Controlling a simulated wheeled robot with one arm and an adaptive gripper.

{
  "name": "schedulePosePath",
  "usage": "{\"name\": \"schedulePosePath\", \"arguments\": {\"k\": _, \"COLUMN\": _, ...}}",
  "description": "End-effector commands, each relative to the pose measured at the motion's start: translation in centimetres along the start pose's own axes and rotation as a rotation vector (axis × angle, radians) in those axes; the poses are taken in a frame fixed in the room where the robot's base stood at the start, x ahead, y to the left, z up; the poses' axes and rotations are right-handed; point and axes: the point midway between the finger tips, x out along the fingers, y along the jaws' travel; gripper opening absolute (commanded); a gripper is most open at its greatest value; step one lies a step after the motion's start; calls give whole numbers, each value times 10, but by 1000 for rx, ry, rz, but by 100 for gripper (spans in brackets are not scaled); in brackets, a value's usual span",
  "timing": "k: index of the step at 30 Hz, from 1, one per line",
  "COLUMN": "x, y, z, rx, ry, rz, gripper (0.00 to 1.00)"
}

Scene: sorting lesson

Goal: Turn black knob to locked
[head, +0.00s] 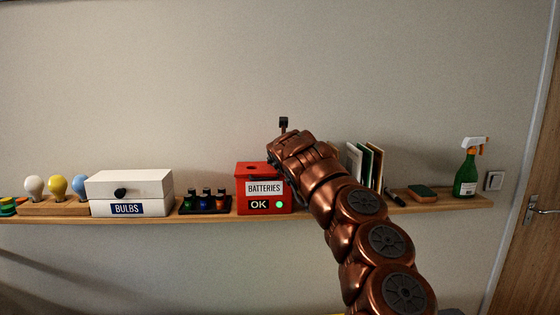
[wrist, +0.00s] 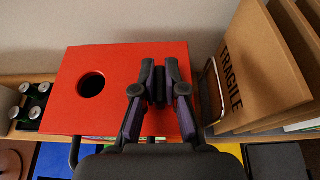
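The black knob (head: 120,192) is on the front of the white box (head: 150,183) labelled BULBS, on the shelf at left in the head view. It is too small there to tell which way it is turned, and no "locked" mark is readable. My gripper (wrist: 160,78) is above the red box (head: 264,173) labelled BATTERIES, well to the right of the knob. In the wrist view its fingers are together over the red box top (wrist: 120,58), with only dark pads showing between them. I see no held object. The knob is outside the wrist view.
A small tray of batteries (head: 205,204) stands between the white and red boxes. Bulbs in a wooden holder (head: 56,205) stand left of the white box. Upright boards (wrist: 255,60) stand close right of the red box. A sponge (head: 422,192) and spray bottle (head: 467,173) are farther right. The wall above is clear.

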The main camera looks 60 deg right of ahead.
Motion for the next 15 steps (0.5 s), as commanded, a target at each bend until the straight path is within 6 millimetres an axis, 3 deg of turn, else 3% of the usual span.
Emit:
{"name": "schedulePosePath", "arguments": {"k": 6, "x": 0, "y": 0, "z": 0, "rx": 0, "ry": 0, "rz": 0, "gripper": 35}}
{"name": "schedulePosePath", "arguments": {"k": 15, "x": 0, "y": 0, "z": 0, "rx": 1, "ry": 0, "rz": 0, "gripper": 35}}
